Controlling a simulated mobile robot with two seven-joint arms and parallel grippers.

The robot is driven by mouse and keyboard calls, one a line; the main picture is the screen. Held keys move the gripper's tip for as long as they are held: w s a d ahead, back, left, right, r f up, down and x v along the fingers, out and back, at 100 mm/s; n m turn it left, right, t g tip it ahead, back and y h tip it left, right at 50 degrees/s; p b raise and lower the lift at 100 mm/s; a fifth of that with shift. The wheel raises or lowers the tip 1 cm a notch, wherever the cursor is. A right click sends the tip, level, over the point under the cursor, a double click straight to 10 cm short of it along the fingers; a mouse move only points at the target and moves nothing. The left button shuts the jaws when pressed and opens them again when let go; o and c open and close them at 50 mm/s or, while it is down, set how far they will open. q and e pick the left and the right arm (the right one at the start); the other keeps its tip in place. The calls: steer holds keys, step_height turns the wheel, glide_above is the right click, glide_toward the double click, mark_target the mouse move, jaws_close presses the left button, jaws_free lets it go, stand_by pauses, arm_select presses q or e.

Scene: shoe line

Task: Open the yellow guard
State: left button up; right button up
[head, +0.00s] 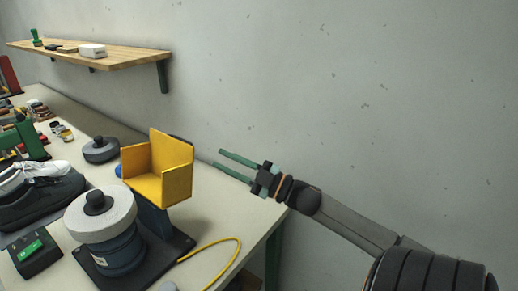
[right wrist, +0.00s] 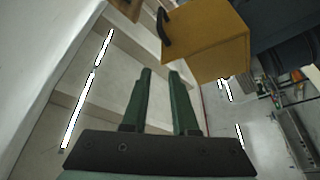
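The yellow guard (head: 168,182) is an angular open-sided box standing on a dark post at the bench's right end. It is mounted beside a machine with a pale round wheel (head: 112,216) on top. In the right wrist view the guard (right wrist: 208,42) is at the upper right, with a dark curved handle on its left edge. My right gripper (head: 220,163) points left, to the right of the guard and apart from it. Its green fingers (right wrist: 160,75) are spread with nothing between them. My left gripper is not in view.
A white bench (head: 222,224) holds the machine, a yellow cable (head: 236,246), dark and white shoes (head: 40,192) and a green-button box (head: 34,254). A wooden wall shelf (head: 110,54) is at the upper left. The space right of the bench is free up to the wall.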

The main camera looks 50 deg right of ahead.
steer(key=p+v, duration=0.2)
steer(key=v, duration=0.7)
steer(key=shift+a+f, duration=0.25)
steer(key=shift+a, duration=0.2)
stand_by(0.3)
steer(key=shift+p, duration=0.4)
steer(key=shift+s, duration=0.1)
